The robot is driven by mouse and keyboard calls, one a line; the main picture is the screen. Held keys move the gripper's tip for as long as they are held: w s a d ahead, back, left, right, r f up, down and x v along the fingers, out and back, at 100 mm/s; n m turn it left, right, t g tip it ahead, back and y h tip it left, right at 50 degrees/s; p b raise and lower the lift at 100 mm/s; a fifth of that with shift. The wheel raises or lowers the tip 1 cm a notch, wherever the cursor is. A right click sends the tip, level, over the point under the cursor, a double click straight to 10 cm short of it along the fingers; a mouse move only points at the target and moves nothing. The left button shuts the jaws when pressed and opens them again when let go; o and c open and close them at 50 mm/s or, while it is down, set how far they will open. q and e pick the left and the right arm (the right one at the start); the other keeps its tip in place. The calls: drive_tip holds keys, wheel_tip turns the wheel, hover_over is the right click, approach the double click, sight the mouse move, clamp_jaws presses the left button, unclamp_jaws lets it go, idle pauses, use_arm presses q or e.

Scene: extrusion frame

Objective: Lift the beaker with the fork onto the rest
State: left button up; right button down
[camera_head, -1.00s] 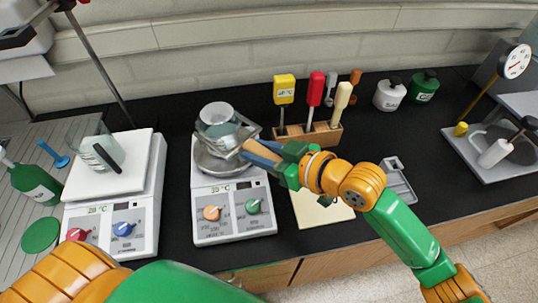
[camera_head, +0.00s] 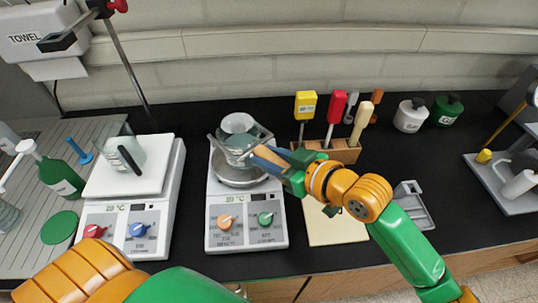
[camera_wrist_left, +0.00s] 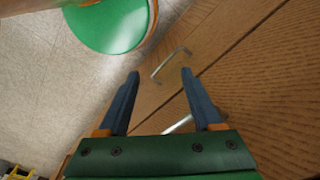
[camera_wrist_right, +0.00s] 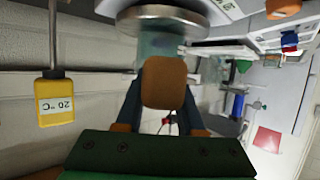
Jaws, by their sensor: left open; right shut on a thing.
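The glass beaker (camera_head: 240,150), with bluish contents, is over the round metal plate (camera_head: 238,176) of the right-hand heater. Thin metal prongs of the fork (camera_head: 270,160) reach around it. I cannot tell whether the beaker touches the plate. My right gripper (camera_head: 276,164) is shut on the fork's wooden handle, right of the beaker. In the right wrist view, the handle (camera_wrist_right: 164,82) hides part of the beaker (camera_wrist_right: 160,48). My left gripper (camera_wrist_left: 158,75) is open and empty, in front of wooden drawers.
A second heater (camera_head: 125,210) at left carries a glass vessel (camera_head: 126,152). A wooden rack (camera_head: 340,150) with upright tools stands behind my right gripper. A grey tray (camera_head: 413,208) lies right of the mat. A stand rod (camera_head: 125,60) rises behind the heaters.

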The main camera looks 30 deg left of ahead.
drive_tip(key=shift+r+p, duration=1.15)
drive_tip(key=shift+r, duration=0.1)
drive_tip(key=shift+r, duration=1)
drive_tip(key=d+b, duration=0.6)
drive_tip(key=d, duration=1.9)
drive_tip(key=shift+s, duration=0.2)
